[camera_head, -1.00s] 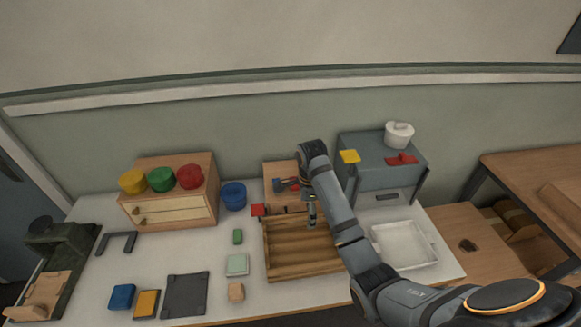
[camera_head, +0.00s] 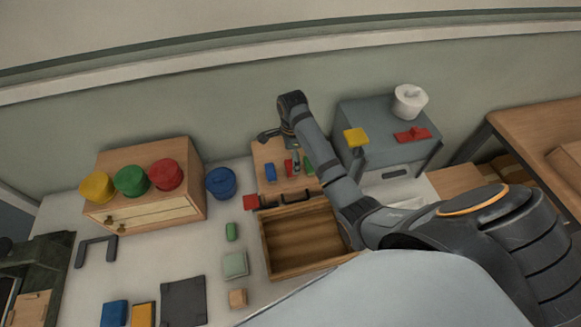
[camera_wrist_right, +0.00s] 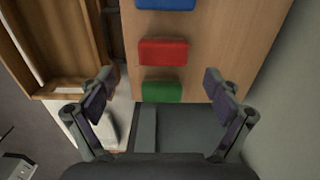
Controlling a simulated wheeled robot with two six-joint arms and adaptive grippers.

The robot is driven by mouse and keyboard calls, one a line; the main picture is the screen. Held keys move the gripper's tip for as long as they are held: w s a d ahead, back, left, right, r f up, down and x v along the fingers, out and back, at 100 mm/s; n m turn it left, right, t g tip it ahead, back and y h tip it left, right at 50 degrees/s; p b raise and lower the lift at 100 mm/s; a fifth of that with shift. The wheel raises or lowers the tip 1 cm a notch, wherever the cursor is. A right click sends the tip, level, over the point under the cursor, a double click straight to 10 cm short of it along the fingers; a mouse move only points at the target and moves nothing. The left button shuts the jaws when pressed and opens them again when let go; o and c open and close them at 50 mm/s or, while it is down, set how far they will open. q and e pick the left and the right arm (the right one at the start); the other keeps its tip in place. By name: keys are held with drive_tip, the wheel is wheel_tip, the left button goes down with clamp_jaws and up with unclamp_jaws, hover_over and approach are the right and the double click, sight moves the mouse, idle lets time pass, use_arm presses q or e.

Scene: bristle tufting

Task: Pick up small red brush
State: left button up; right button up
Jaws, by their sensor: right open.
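A small red block-shaped piece, which looks like the small red brush (camera_head: 289,168), lies on the light wooden box top (camera_head: 264,154) between a blue piece (camera_head: 270,172) and a green piece (camera_head: 308,164). In the right wrist view the small red brush (camera_wrist_right: 163,52) sits ahead of my right gripper (camera_wrist_right: 158,88), with the green piece (camera_wrist_right: 161,91) nearer, between the open fingers. My right gripper is open and empty over the box's edge; the red piece is apart from its fingers. My left gripper is out of view.
An open wooden tray (camera_head: 268,266) stands in front of the box. A grey cabinet (camera_head: 388,152) with yellow and red pieces on top is to the right. A drawer chest (camera_head: 192,150) with coloured round lids and a blue pot (camera_head: 221,182) are to the left.

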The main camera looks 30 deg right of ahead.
sight(290, 169)
drive_tip(key=shift+w+f+p, duration=0.25)
drive_tip(key=shift+f+p, duration=0.15)
drive_tip(key=shift+f, duration=0.4)
wheel_tip(290, 169, down, 3)
drive_tip(key=shift+s+r+p, duration=0.15)
drive_tip(key=shift+p, duration=0.35)
drive_tip(key=shift+d+f, duration=0.1)
drive_tip(key=shift+f, duration=0.65)
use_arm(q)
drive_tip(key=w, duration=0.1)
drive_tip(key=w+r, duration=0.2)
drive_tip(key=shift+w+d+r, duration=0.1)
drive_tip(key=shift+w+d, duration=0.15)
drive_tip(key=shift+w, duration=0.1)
use_arm(e)
drive_tip(key=c, duration=1.2)
